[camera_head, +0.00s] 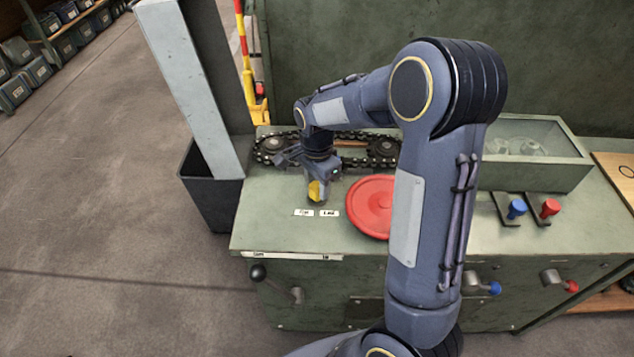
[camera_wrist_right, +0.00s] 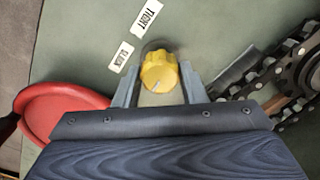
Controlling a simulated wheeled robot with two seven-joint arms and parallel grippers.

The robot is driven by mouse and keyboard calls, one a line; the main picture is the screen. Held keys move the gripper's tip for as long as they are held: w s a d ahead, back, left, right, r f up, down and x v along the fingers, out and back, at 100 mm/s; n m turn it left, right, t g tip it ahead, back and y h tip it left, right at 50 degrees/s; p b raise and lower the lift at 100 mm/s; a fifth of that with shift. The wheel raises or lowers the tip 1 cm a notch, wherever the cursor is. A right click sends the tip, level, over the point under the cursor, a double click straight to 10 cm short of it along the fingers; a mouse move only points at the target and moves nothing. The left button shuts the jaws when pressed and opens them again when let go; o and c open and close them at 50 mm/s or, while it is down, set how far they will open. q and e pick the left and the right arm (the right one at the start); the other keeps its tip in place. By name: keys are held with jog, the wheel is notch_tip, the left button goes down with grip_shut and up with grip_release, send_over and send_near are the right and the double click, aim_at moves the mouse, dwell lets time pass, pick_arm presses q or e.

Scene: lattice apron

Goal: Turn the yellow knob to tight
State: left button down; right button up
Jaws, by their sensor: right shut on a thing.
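The yellow knob (camera_head: 315,191) sits on the green bench top, in front of the chain. In the right wrist view the knob (camera_wrist_right: 158,70) stands between the two fingers of my right gripper (camera_wrist_right: 158,76), which is shut on it. A short pale mark shows on the knob's lower part there; which label it points to I cannot tell. The "TIGHT" label (camera_wrist_right: 147,17) and the "SLACK" label (camera_wrist_right: 123,56) lie beside the knob. In the head view my right gripper (camera_head: 318,183) reaches down over the knob and partly hides it. My left gripper is not in view.
A red round lid (camera_head: 370,207) lies right of the knob. A chain on sprockets (camera_head: 271,149) runs behind. Blue (camera_head: 516,208) and red (camera_head: 550,207) handles and a glazed box (camera_head: 540,165) are farther right. A pale post (camera_head: 190,85) rises at the left.

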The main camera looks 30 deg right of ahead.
jog(key=n, duration=0.8)
jog(key=shift+n, duration=0.4)
jog(key=n, duration=0.4)
jog(key=shift+r+n+p, duration=0.1)
jog(key=shift+n+p, duration=0.2)
jog(key=shift+p, duration=0.05)
jog(key=n, duration=0.8)
jog(key=shift+p, duration=0.3)
jog(key=n, duration=0.4)
jog(key=shift+n+p, duration=0.3)
jog(key=shift+p, duration=0.05)
jog(key=n+p, duration=0.1)
jog(key=n, duration=0.3)
jog(key=shift+d+n, duration=0.1)
jog(key=shift+n, duration=0.2)
jog(key=shift+w+n+p, duration=0.1)
jog(key=shift+n+p, duration=0.45)
jog(key=shift+n, duration=1.25)
